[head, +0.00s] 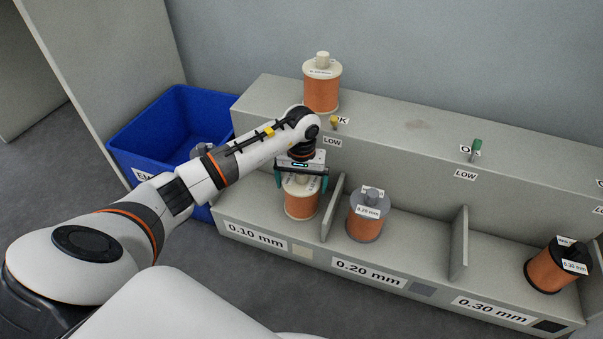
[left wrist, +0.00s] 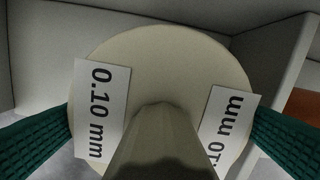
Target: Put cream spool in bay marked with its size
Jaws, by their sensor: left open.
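A cream spool (head: 301,202) wound with copper wire stands upright in the bay marked 0.10 mm (head: 255,237). My left gripper (head: 301,185) is above it, its green fingers open on either side of the cream top flange. The left wrist view shows that flange (left wrist: 160,60) close up, with 0.10 mm labels and a cream hub between the fingers. I cannot tell whether the fingers touch the flange. Another cream spool (head: 322,88) stands upright on the upper shelf. My right gripper is not in view.
A grey-topped spool (head: 367,215) stands in the 0.20 mm bay, and a black-topped spool (head: 551,267) leans in the 0.30 mm bay. Dividers (head: 459,243) separate the bays. A blue bin (head: 180,110) is at left. Yellow (head: 334,122) and green (head: 477,145) levers stick out from the upper ledge.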

